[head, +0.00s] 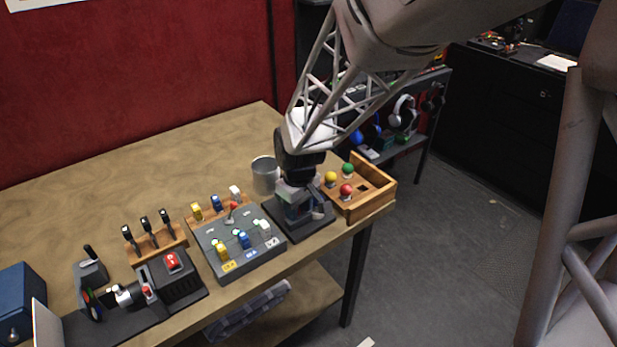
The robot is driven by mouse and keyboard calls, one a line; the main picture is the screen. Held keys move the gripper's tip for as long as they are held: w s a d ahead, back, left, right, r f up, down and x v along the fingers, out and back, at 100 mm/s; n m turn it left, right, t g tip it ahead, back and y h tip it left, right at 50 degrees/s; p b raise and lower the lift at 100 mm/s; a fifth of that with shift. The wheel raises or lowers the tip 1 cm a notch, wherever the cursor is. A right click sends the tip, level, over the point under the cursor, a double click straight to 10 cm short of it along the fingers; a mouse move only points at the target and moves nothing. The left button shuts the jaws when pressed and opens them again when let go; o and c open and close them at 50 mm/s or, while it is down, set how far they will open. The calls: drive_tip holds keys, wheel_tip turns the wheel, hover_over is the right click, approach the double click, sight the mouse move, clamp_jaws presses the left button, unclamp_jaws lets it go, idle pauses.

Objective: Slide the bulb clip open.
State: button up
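My gripper (300,190) points down at the front right part of the table, in the head view. Its fingers are small and dark against a dark device (308,228) with a flat base, directly beneath it. I cannot tell whether the fingers touch the device, or whether they are open or shut. This device may be the bulb clip, but my gripper hides much of it. A wooden tray (381,196) just to its right holds a yellow bulb (330,177), a green bulb (348,169) and a red bulb (346,190).
A grey panel (243,262) with coloured switches stands left of the dark device. A metal cup (265,176) stands close behind my gripper. Further left are a black box with a red button (172,262) and a wooden tool rack (160,243). The table's back is clear.

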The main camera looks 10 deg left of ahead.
clamp_jaws()
drive_tip(key=shift+s+a, duration=0.1)
idle(0.3)
drive_tip(key=shift+s+a, duration=0.65)
unclamp_jaws()
wheel_tip(320, 180, up, 8)
drive_tip(key=shift+w, duration=0.15)
idle(0.5)
